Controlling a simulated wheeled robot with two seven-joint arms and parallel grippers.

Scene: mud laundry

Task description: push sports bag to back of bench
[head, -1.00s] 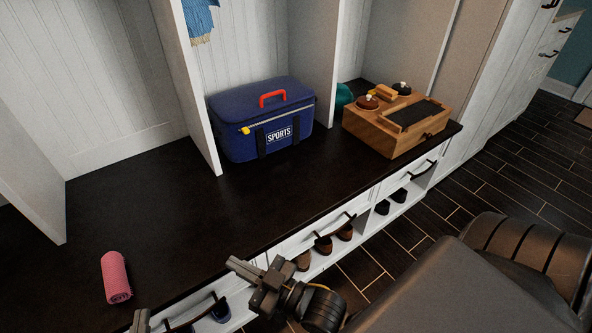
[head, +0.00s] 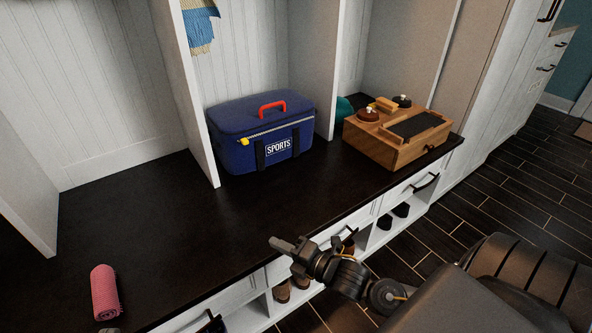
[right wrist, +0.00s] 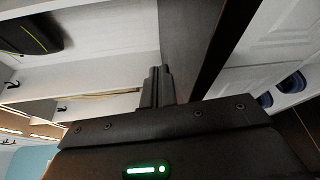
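The sports bag (head: 262,130) is dark blue with a red handle and a white SPORTS label. It stands upright on the dark bench (head: 150,225), in the middle cubby between two white dividers. The gap behind it is hidden. In the right wrist view, a dark bag-like shape with a yellow line (right wrist: 30,32) shows at the upper left. My right gripper (head: 279,243) is over the bench's front edge, in front of the bag and apart from it. Its fingers (right wrist: 160,86) are together and empty. Only a dark tip of my left gripper (head: 109,330) shows at the bottom edge.
A pink rolled towel (head: 105,292) lies at the bench's left front. A wooden box (head: 395,138) with small items stands in the right cubby. Blue cloth (head: 200,28) hangs above. Shoes sit under the bench. The bench before the bag is clear.

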